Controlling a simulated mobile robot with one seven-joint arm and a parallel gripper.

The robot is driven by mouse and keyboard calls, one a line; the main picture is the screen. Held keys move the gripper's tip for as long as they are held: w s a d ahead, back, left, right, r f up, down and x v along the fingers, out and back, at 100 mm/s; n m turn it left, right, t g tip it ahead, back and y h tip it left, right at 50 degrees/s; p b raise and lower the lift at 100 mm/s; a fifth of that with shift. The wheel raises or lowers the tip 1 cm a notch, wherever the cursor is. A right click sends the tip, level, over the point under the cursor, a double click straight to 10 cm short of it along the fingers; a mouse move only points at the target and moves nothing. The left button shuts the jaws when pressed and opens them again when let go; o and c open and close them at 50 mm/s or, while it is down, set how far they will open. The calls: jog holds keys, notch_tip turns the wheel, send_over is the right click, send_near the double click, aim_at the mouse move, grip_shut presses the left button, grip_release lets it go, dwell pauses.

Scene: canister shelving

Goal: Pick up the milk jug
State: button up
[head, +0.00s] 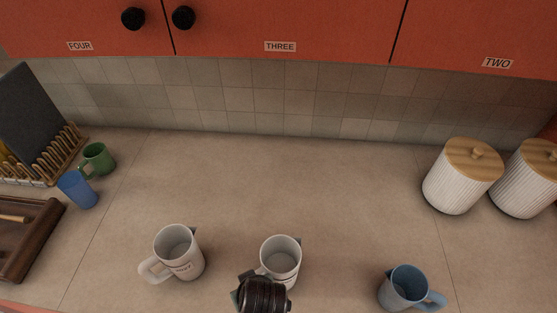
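A white jug (183,262) with a handle on its left and dark lettering too small to read stands on the counter left of centre. A second pale jug (283,262) stands upright near the middle; its lower part is hidden by my arm. A blue jug (408,288) with its handle to the right stands at the lower right. I cannot tell from lettering which one is the milk jug. The black end of my arm with my gripper (262,294) is at the bottom middle, overlapping the middle jug in the picture. Its fingers and any contact cannot be made out.
Two ribbed white canisters with wooden lids (463,178) stand at the right. A green mug (97,158), a blue cup (78,190), a dish rack (58,155) and a wooden tray (45,235) are at the left. Red cupboards (280,25) hang above. The counter's middle (300,185) is clear.

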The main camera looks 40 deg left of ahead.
grip_shut()
dwell(0.3)
dwell(1.1)
